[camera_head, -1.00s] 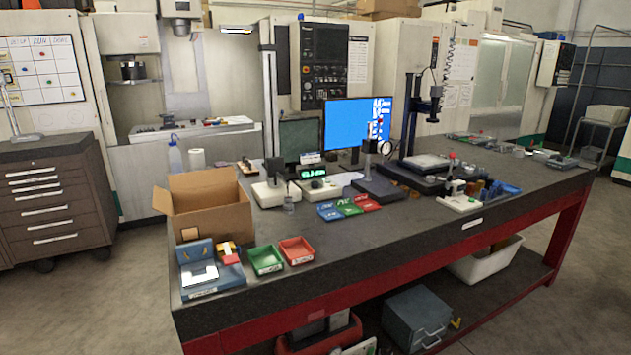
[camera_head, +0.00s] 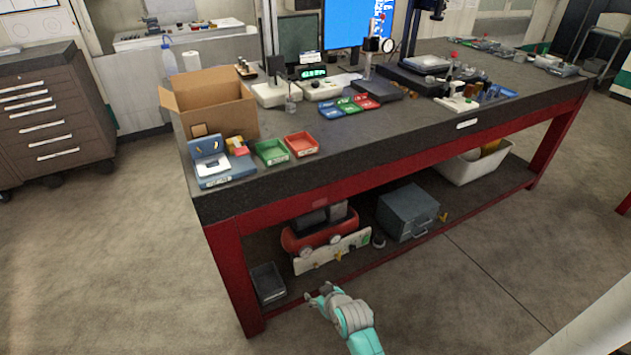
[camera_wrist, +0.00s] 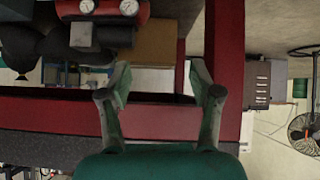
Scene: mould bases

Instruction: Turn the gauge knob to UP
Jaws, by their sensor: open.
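A gauge with a lit green display (camera_head: 313,72) stands on the bench between a white-based stand and the monitor. A round dial gauge (camera_head: 388,45) is on a stand to its right. I cannot make out a knob or any UP mark on either. My gripper (camera_head: 322,294) is low in front of the bench, beside the lower shelf and well below the gauges. In the wrist view, my gripper (camera_wrist: 160,82) is open with nothing between its fingers, and a red bench beam lies behind them. Neither bench gauge can be made out there.
A red-framed bench (camera_head: 400,165) fills the middle. Its lower shelf holds a red compressor (camera_head: 320,232), a grey-blue box (camera_head: 408,212) and a white tub (camera_head: 475,165). A cardboard box (camera_head: 215,100) and small coloured trays crowd the bench's left end. The floor in front is clear.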

